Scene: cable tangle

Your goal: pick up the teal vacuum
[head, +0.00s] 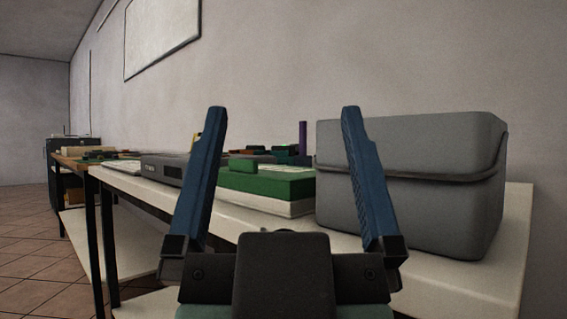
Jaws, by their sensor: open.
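I cannot make out a teal vacuum for certain. A small dark teal shape (285,150) shows among the clutter on the table, beyond the green box and between the fingers in the picture. It is too small and too partly covered to tell what it is.
A large grey case (410,190) stands on the white table (480,280) at right. A green-and-white box (265,186) and a dark grey device (163,170) stand to its left. A purple upright thing (303,138) stands behind. Tiled floor (35,250) is open at left.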

